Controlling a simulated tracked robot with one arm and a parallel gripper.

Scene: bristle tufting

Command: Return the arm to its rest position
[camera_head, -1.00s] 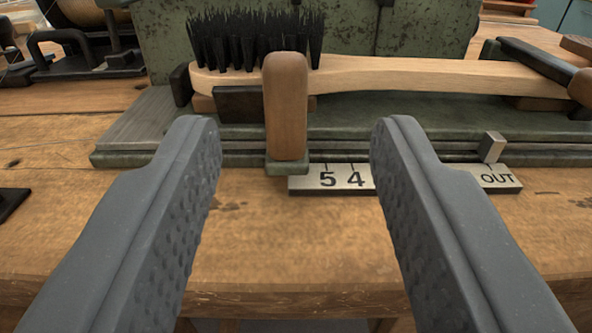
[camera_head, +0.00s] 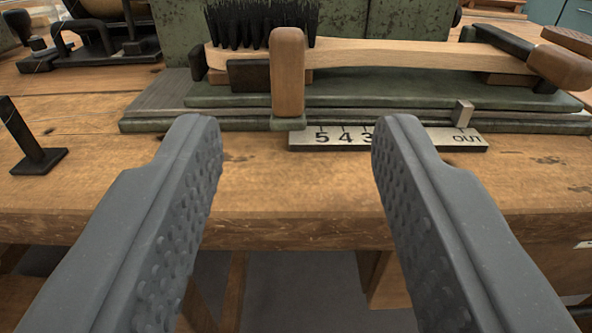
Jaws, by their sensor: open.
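My gripper (camera_head: 287,135) is open and empty. Its two grey fingers with studded inner pads reach up from the bottom of the view, over the front of the workbench. Between and beyond the fingertips stands an upright wooden handle (camera_head: 287,75) on a green metal machine (camera_head: 222,118). The fingers appear apart from it. A wooden brush (camera_head: 400,55) with black bristles (camera_head: 262,24) lies along the machine behind the handle.
A scale plate (camera_head: 400,139) marked with numbers and OUT sits at the machine's front. A small black stand (camera_head: 40,160) is at the left. A dark-handled device (camera_head: 100,70) is at the back left. The bench's front edge (camera_head: 290,235) and the floor show below.

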